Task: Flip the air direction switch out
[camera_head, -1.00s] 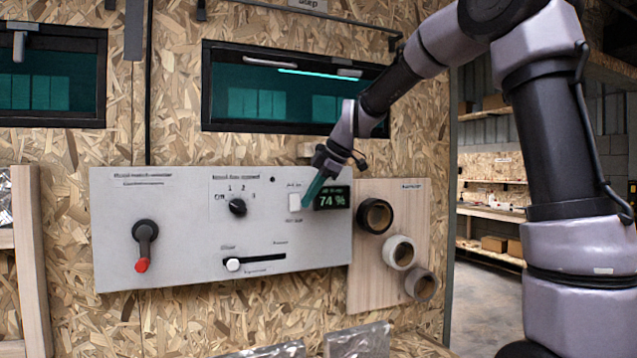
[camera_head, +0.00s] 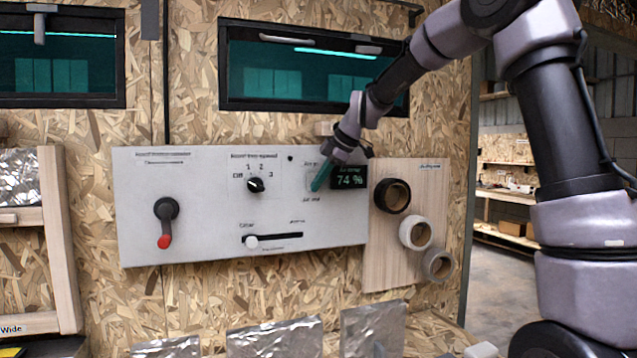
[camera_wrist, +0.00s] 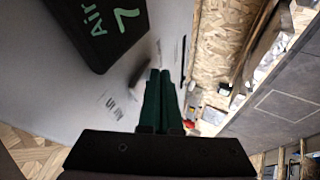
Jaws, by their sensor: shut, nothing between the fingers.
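The grey control panel (camera_head: 210,215) is mounted on the wall in the head view. The air direction switch was a white rocker left of the dark display (camera_head: 349,177), which reads 74 %. Now my gripper (camera_head: 316,187) covers most of its spot, between the small labels above and below. My gripper is shut with nothing held; its green fingertips are at or just in front of the switch. I cannot tell whether they touch it, or which way it is tipped. In the wrist view the shut fingers (camera_wrist: 158,75) point at the panel beside the display (camera_wrist: 100,35).
The panel also carries a red-tipped lever (camera_head: 165,225), a black knob (camera_head: 256,185) and a slider (camera_head: 252,241). Tape rolls (camera_head: 392,196) hang on a wooden board at the right. Foil-covered blocks (camera_head: 273,338) stand below; the space before the panel is clear.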

